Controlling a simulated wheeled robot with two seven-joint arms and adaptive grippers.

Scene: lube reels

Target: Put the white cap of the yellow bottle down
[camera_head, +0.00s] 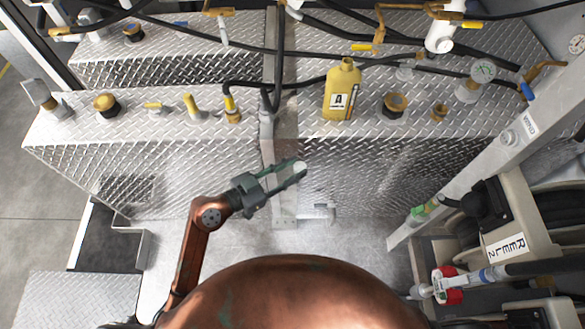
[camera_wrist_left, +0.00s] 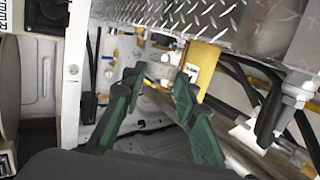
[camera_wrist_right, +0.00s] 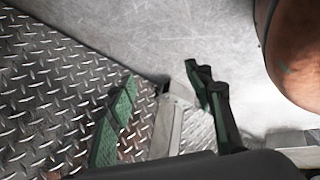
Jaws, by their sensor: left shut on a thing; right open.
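The yellow bottle (camera_head: 342,92) stands upright on the diamond-plate top, its label marked A and its neck without a cap. My left gripper (camera_head: 287,177) is in front of and below the bottle, over the lower floor area. It is shut on the white cap (camera_head: 300,167), a small pale piece at its fingertips. In the left wrist view the fingers (camera_wrist_left: 160,86) have a gap between them, and the cap is hard to make out there. My right gripper (camera_wrist_right: 168,92) is open and empty in the right wrist view, near diamond plate and a metal bar. It is hidden in the head view.
A brass-capped fitting (camera_head: 394,105) stands right of the bottle. Black hoses (camera_head: 330,52) cross behind the bottle. Valves and another brass cap (camera_head: 106,104) line the left plate. Bare plate lies around the bottle's front.

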